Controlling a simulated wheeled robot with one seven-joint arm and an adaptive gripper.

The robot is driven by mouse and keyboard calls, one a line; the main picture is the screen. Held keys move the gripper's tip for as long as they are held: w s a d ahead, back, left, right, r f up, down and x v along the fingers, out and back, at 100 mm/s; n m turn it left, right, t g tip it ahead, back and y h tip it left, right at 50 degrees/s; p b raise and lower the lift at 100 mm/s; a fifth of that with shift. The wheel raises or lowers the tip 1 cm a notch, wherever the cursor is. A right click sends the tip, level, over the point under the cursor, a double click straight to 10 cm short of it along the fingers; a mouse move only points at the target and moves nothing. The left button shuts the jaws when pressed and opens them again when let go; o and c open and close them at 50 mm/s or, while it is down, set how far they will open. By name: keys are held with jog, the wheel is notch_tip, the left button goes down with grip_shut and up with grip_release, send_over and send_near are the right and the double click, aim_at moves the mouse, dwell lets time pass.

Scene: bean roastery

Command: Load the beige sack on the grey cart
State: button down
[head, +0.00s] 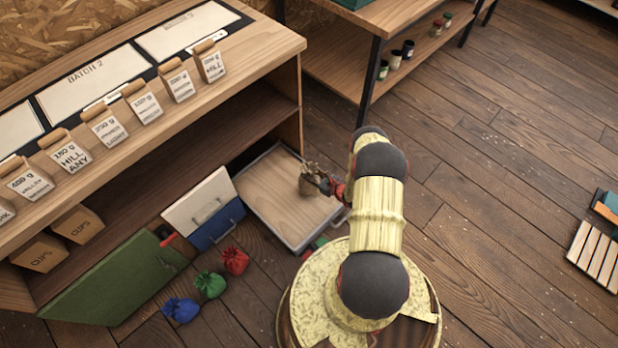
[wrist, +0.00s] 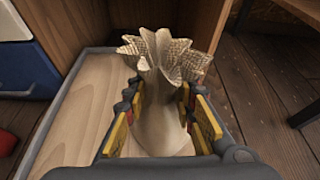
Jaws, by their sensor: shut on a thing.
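The beige sack (head: 307,182) has a gathered, frilled top and a rounded body. In the wrist view the sack (wrist: 162,112) sits between the yellow-padded fingers of my gripper (wrist: 161,100), which is shut on it. In the head view my gripper (head: 323,184) is over the right part of the grey cart (head: 262,205). The cart has a flat wooden deck with a grey rim, and the deck also shows in the wrist view (wrist: 88,108). The sack is over the deck; I cannot tell whether its base touches it.
Red (head: 235,261), green (head: 210,284) and blue (head: 181,309) small sacks lie on the floor left of my base. A white-and-blue box (head: 212,215) stands beside the cart. A wooden shelf unit (head: 220,125) borders the cart's far side.

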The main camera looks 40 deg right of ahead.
aim_at(306, 188)
jog(key=shift+f, duration=1)
jog(key=c, duration=1.5)
grip_release()
jog(key=shift+s+a+f, duration=0.1)
jog(key=shift+a+f, duration=0.05)
jog(key=shift+f, duration=0.05)
jog(key=shift+o, duration=0.2)
